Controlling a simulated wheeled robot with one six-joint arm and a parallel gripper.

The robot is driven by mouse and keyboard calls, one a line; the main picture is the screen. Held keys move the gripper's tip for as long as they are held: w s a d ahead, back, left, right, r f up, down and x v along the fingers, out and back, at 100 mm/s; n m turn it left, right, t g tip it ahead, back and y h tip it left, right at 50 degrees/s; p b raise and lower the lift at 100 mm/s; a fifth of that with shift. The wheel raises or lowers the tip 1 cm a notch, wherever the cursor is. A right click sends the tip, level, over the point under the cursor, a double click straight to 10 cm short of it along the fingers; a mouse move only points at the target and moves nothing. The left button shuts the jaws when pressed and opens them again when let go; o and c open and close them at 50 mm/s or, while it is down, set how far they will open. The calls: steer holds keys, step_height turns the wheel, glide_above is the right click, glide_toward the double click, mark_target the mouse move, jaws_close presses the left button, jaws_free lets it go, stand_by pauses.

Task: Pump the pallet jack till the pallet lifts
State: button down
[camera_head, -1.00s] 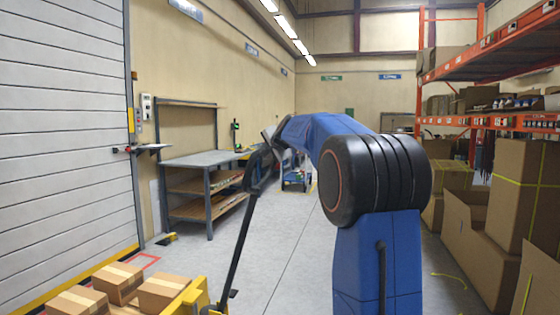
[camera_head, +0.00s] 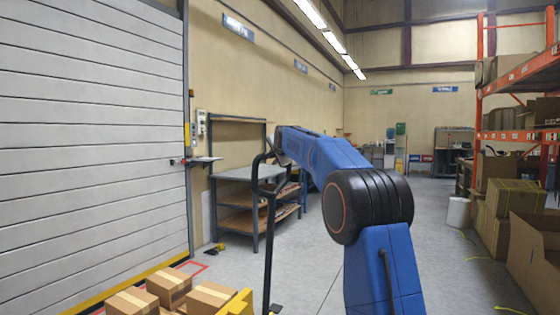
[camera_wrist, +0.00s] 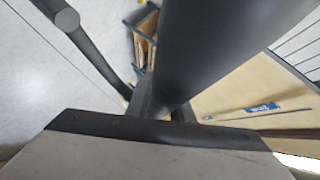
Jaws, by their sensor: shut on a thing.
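The pallet jack's black handle (camera_head: 269,245) stands close to upright, left of my blue arm in the head view, with a loop at its top. Part of the yellow jack body (camera_head: 238,303) shows at the bottom edge. My gripper (camera_head: 273,156) is shut on the handle near the top of the loop. In the wrist view a thick dark bar (camera_wrist: 215,50) fills the middle, close to the camera. Cardboard boxes (camera_head: 168,284) sit left of the jack. The pallet under them is mostly out of frame, so its height above the floor cannot be told.
A roller door (camera_head: 90,140) stands at the left. A workbench with shelves (camera_head: 240,190) stands along the wall behind the handle. Cartons (camera_head: 538,245) and an orange rack (camera_head: 510,137) line the right. Grey floor is open in the middle.

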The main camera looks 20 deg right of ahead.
steer(key=shift+w+a+f, duration=0.15)
steer(key=shift+f, duration=0.2)
steer(key=shift+w+a+f, duration=0.1)
steer(key=shift+f, duration=0.25)
steer(key=c, duration=1.6)
jaws_free()
steer(key=shift+a, duration=0.1)
steer(key=shift+o, duration=0.2)
steer(key=shift+r, duration=0.3)
steer(key=v, duration=1.7)
steer(key=shift+s, duration=0.15)
steer(key=shift+r, duration=0.1)
steer(key=s+a+f+n+g, duration=0.3)
steer(key=s+a+f+n, duration=0.1)
steer(key=s+f, duration=1)
steer(key=s+a+f+n+g+y, duration=0.1)
steer(key=s+a+f+n+g, duration=0.2)
steer(key=s+f, duration=1.2)
steer(key=s+a+f+n+g+y, duration=0.1)
steer(key=s+a+f+n, duration=0.4)
steer(key=s+f, duration=1)
steer(key=s+n+g, duration=0.1)
steer(key=s+n, duration=0.2)
steer(key=s, duration=0.7)
steer(key=shift+s+g, duration=0.25)
steer(key=shift+g, duration=0.15)
